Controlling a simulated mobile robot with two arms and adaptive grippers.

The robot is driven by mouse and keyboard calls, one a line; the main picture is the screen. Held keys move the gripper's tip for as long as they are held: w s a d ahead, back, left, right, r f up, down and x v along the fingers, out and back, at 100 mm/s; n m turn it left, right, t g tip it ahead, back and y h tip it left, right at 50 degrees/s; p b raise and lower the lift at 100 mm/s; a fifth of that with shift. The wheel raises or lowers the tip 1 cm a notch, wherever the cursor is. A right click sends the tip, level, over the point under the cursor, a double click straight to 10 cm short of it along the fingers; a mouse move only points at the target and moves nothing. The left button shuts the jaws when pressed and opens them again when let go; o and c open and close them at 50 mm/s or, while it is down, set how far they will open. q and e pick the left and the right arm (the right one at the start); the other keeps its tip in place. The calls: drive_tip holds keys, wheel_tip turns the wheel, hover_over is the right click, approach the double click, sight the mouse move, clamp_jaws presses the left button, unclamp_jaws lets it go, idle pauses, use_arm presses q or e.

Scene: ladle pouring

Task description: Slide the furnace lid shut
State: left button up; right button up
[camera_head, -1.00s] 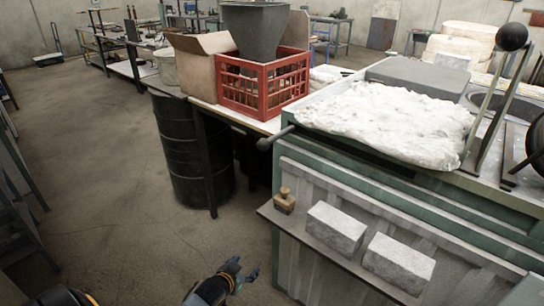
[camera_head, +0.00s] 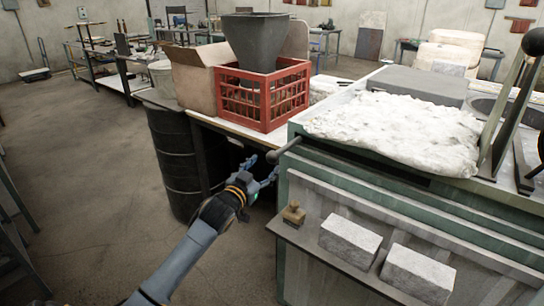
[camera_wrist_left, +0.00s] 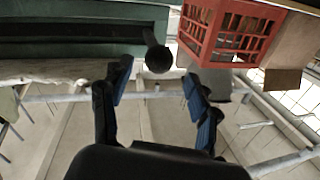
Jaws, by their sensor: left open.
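The furnace (camera_head: 300,235) is a green and grey cabinet at the right of the head view. A rumpled white slab (camera_head: 395,128), seemingly the lid, lies on its top, left of a round dark opening (camera_head: 490,104). A dark handle with a round knob (camera_head: 284,151) sticks out at the furnace's upper left end. My left gripper (camera_head: 263,172) is open just left of and below the knob. In the left wrist view, the knob (camera_wrist_left: 158,60) shows between the open fingers, with gaps on both sides. My right gripper is out of view.
A ledge on the furnace front holds two pale bricks (camera_head: 349,242) and a small brown block (camera_head: 293,212). A red crate (camera_head: 262,100) and a cardboard box (camera_head: 196,82) stand on the table behind. A black drum (camera_head: 175,160) is left of my gripper. Upright levers stand at far right.

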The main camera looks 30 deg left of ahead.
sight(269, 161)
use_arm(q)
drive_tip(key=w, duration=0.6)
drive_tip(key=shift+a+p, duration=0.3)
drive_tip(key=shift+p, duration=0.05)
clamp_jaws()
